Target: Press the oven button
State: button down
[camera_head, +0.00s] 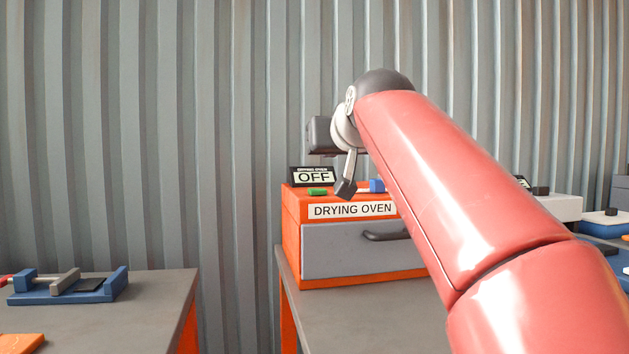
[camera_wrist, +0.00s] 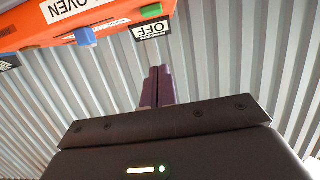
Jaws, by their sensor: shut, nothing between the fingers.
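The orange drying oven (camera_head: 291,240) stands on a grey bench, with a grey front door and a dark handle. A sign on its top reads OFF (camera_head: 314,177). A green button (camera_head: 317,191) and a blue block (camera_head: 377,185) show on the oven's top. In the wrist view the picture is turned over: the green button (camera_wrist: 151,10), blue block (camera_wrist: 85,37) and OFF sign (camera_wrist: 151,30) lie along the oven's edge. My gripper (camera_head: 345,188) is shut and empty, pointing down near the oven top, right of the green button in the head view. Contact cannot be told.
My red arm hides the oven's right part. A left bench (camera_head: 160,290) carries a blue clamp-like fixture (camera_head: 70,285), with a gap between the benches. Other equipment (camera_head: 555,205) stands at the right. A corrugated metal wall (camera_head: 150,120) closes off the back.

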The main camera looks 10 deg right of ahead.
jog(key=shift+s, duration=0.1)
jog(key=p, duration=0.2)
send_over(319, 197)
jog(key=shift+w+d+f, duration=0.1)
jog(key=shift+w+f, duration=0.1)
jog(key=shift+f, duration=0.4)
jog(key=shift+w+f, duration=0.2)
jog(key=shift+f, duration=0.4)
notch_tip(319, 197, down, 2)
jog(key=shift+s+f+b, duration=0.1)
jog(key=shift+s+b, duration=0.05)
jog(key=shift+b, duration=0.5)
jog(key=shift+s+f, duration=0.1)
jog(key=shift+f, duration=0.8)
